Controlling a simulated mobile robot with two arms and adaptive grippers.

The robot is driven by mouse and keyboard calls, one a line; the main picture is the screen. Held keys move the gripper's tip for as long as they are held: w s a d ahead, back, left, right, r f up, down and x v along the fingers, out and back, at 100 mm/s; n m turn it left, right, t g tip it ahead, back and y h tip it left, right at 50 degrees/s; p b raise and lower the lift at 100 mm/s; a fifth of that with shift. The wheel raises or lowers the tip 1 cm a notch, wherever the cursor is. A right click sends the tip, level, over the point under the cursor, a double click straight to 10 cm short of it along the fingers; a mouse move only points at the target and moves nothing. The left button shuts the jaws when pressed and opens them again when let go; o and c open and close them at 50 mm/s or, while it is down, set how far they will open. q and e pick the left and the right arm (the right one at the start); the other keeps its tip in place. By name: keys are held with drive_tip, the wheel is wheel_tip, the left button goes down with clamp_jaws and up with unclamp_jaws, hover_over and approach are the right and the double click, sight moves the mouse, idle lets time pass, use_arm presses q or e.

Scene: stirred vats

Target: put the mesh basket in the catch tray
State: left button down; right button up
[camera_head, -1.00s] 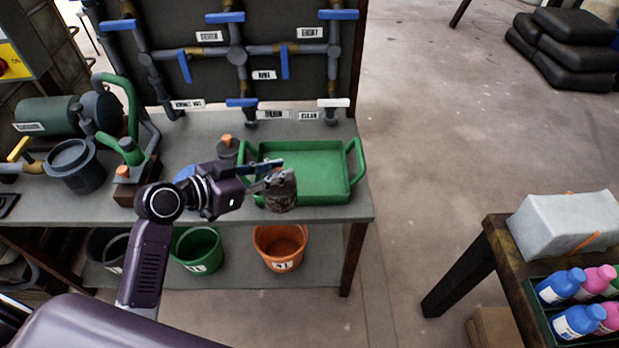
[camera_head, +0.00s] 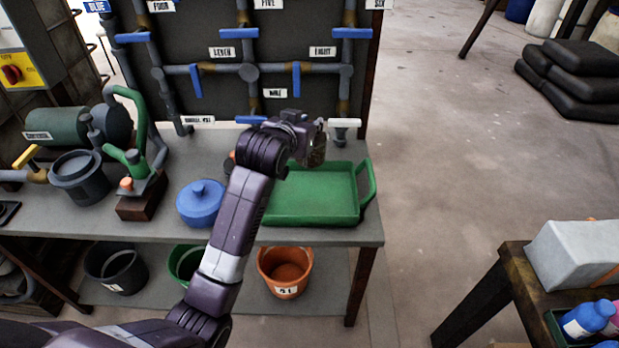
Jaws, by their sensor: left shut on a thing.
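The mesh basket (camera_head: 315,153) is a small dark brownish vessel at the far side of the catch tray, mostly hidden by my left gripper. My left gripper (camera_head: 316,135) is shut on it, and the wrist hides much of the fingers. The catch tray (camera_head: 312,218) is green with raised handles and stands on the grey bench. The basket appears over the tray's back part; I cannot tell whether it touches the floor of the tray. My right gripper is not in view.
A blue lidded pot (camera_head: 201,205) stands left of the tray. Behind rises a panel of pipes with blue valve handles (camera_head: 352,33); a white-handled valve (camera_head: 344,123) is close to my gripper. An orange bucket (camera_head: 285,270) is under the bench. Open floor lies to the right.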

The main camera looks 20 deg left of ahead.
use_arm(q)
wheel_tip(320, 180, down, 15)
drive_tip(key=shift+b, duration=0.45)
drive_tip(key=c, duration=1.7)
unclamp_jaws()
drive_tip(key=shift+c, duration=0.2)
drive_tip(key=shift+s, duration=0.1)
drive_tip(key=v, duration=1.1)
drive_tip(key=shift+s+r+p, duration=0.15)
drive_tip(key=shift+s+p, duration=0.15)
drive_tip(key=shift+s, duration=0.1)
